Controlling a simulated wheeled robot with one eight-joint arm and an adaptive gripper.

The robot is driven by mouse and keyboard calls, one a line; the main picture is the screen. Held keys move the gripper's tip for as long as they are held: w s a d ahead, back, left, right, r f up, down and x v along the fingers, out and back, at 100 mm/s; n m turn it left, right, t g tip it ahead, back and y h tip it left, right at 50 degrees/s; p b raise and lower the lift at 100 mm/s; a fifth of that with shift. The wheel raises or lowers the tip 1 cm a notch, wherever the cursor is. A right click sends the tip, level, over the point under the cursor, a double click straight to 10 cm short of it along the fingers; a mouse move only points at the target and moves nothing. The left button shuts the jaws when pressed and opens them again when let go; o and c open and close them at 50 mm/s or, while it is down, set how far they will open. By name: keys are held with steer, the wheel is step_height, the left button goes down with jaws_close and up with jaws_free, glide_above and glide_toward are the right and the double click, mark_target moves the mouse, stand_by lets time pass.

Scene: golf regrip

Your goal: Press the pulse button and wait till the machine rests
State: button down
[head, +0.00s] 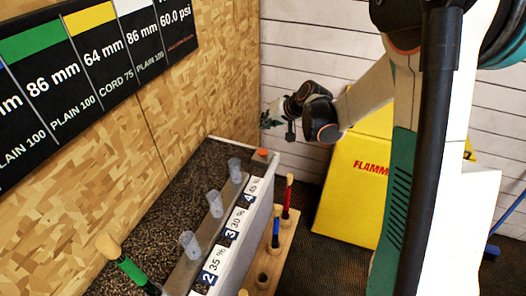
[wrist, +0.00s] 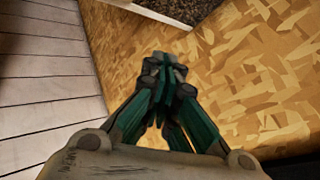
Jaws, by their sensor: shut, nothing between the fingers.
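An orange-red button (head: 262,153) sits on a small pale block at the far end of the machine (head: 160,188), a long bench with a dark speckled top. It is likely the pulse button; I cannot read a label on it. My gripper (head: 268,122) is beyond and above the button, apart from it, near the corner of the walls. In the wrist view my gripper (wrist: 163,72) is shut and empty, its green fingers together in front of the wood-chip wall. The button is not visible in the wrist view.
Several clear cups stand along the machine by numbered labels (head: 231,234). A green-shafted tool (head: 131,270) is at the near end. A wooden rack (head: 284,237) holds red and blue tools. A yellow cabinet (head: 345,195) stands right. The wood-chip wall (head: 215,75) bears a sign (head: 80,70).

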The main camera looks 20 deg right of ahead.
mark_target(265, 150)
steer(key=shift+f+b, duration=3)
steer(key=shift+f, duration=1.4)
steer(key=shift+f+b, duration=0.4)
steer(key=shift+f+b, duration=0.5)
steer(key=shift+f, duration=0.05)
steer(key=shift+r, duration=0.15)
steer(key=shift+r+p, duration=0.6)
steer(key=shift+r, duration=0.25)
steer(key=shift+r, duration=0.1)
steer(key=shift+r+p, duration=1.55)
steer(key=shift+r, duration=0.9)
